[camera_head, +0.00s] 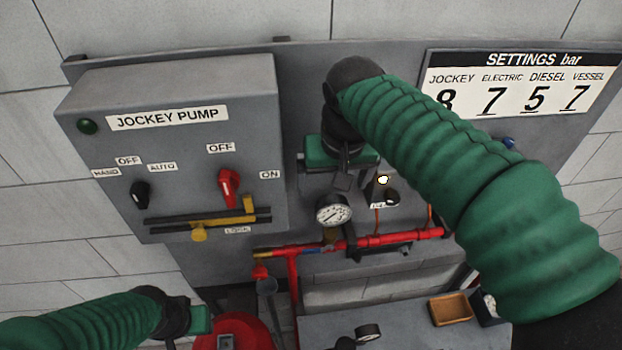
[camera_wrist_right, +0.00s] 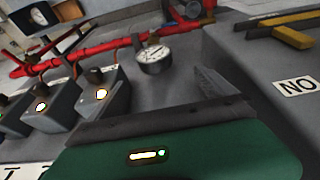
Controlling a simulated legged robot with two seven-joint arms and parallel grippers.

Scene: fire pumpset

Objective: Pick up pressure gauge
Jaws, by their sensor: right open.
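A round white-faced pressure gauge (camera_head: 333,211) is mounted on the red pipework below the wall panel. It also shows near the top centre of the right wrist view (camera_wrist_right: 154,57). My right gripper (camera_head: 340,184) is open and empty, just above and in front of this gauge in the head view, with no clear contact. Its finger (camera_wrist_right: 225,90) shows in the right wrist view, below and right of the gauge. My left gripper (camera_head: 198,322) is low at the left in the head view; its fingers are not clear.
The jockey pump box (camera_head: 180,140) with knobs and a yellow-black latch bar stands left of the gauge. A red pipe (camera_head: 385,239) runs below it. Small switch boxes (camera_head: 382,190) sit right beside it. A brown tray (camera_head: 450,308) lies on the grey surface lower right.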

